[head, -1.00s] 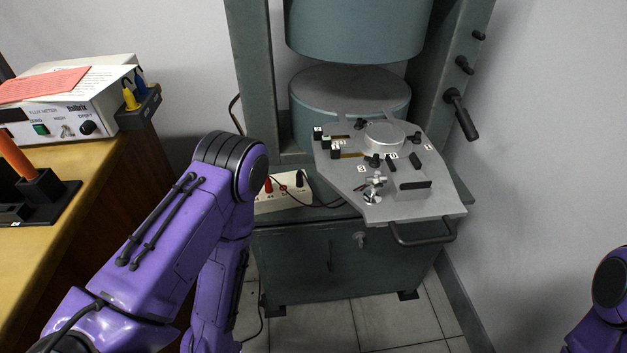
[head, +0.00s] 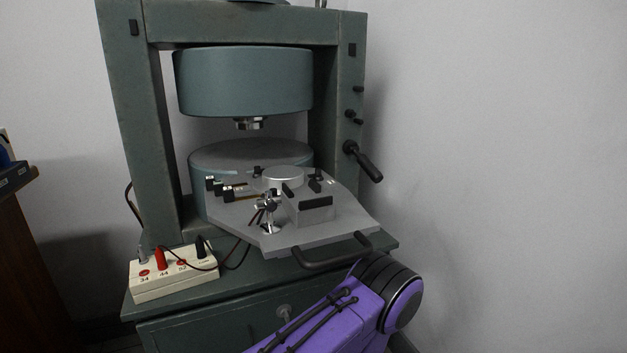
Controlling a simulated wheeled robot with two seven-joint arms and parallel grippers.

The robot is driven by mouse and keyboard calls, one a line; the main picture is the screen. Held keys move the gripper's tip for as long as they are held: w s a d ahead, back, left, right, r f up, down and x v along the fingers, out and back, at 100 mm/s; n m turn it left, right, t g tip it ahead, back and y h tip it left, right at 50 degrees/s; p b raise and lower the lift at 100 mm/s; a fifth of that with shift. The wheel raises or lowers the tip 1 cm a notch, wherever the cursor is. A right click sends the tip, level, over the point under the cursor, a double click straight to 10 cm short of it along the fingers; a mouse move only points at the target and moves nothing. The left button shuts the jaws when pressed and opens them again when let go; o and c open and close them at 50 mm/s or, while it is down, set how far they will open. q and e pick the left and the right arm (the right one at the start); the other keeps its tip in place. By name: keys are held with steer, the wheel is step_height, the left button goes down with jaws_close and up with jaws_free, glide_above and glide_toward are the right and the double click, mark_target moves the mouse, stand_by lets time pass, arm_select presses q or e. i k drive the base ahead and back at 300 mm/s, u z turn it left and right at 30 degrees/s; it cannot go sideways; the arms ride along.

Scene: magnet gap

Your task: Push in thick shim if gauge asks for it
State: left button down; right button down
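Neither gripper is in view; only part of one purple arm of mine (head: 345,312) shows at the bottom, in front of the tray. The grey tray (head: 300,243) with a black front handle (head: 330,252) sits before the lower pole (head: 215,160) of the green magnet. At its left edge are small black-ended pieces (head: 228,192) beside brass-coloured strips; I cannot tell which is a thick shim. A round silver disc (head: 283,175), a grey block with a black bar (head: 310,212) and a silver clamp-like fitting (head: 268,208) are on the tray. No readable gauge display shows.
A cream box (head: 175,280) marked 34, 44 and 52, with coloured plugs and wires, stands left of the tray. A black lever (head: 364,163) sticks out from the right magnet post. A desk edge (head: 22,185) shows at far left. The right wall side looks clear.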

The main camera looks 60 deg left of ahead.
mark_target(209, 179)
steer(key=z, duration=0.75)
steer(key=k, duration=0.2)
steer(key=u, duration=2.85)
steer(key=i, duration=0.5)
